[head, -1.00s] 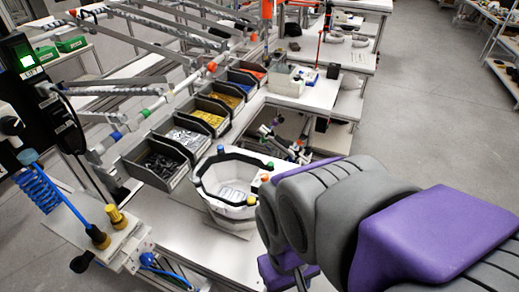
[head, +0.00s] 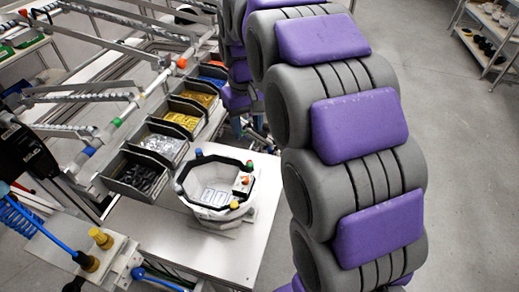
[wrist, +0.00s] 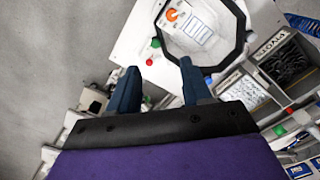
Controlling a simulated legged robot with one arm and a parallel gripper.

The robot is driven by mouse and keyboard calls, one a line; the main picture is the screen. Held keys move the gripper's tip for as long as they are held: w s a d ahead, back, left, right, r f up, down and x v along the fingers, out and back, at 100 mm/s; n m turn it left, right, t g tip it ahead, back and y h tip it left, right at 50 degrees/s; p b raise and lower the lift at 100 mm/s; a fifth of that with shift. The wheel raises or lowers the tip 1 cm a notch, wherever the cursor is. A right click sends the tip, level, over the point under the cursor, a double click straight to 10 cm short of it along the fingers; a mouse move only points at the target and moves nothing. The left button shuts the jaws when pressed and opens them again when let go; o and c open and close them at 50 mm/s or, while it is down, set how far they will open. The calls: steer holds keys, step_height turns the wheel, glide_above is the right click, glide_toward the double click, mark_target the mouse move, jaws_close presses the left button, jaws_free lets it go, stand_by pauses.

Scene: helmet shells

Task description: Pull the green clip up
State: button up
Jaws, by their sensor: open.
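A white helmet shell (head: 222,212) with a black inner rim stands on the white worktable, its open side up. The green clip (head: 249,164) stands on the rim's far right in the head view. In the wrist view the green clip (wrist: 156,42) is on the shell's left edge, just beyond the fingertips. A blue clip (head: 198,152) and a yellow clip (head: 234,205) sit elsewhere on the rim. My gripper (wrist: 158,66) is open and empty, its two dark blue fingers spread apart on the near side of the shell, apart from the clip.
Grey bins (head: 137,175) of parts line the worktable beyond and left of the shell; they show at right in the wrist view. The worktable (head: 205,255) is clear in front of the shell.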

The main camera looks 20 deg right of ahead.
mark_target(250, 164)
steer(key=w+f, duration=0.1)
steer(key=f, duration=0.4)
steer(key=w+f, duration=0.1)
steer(key=f, duration=0.5)
steer(key=d+f, duration=0.1)
steer(key=f, duration=0.4)
steer(key=shift+w+f+b, duration=0.3)
steer(key=shift+w+b, duration=0.05)
steer(key=shift+w, duration=0.05)
steer(key=shift+c, duration=0.2)
jaws_close()
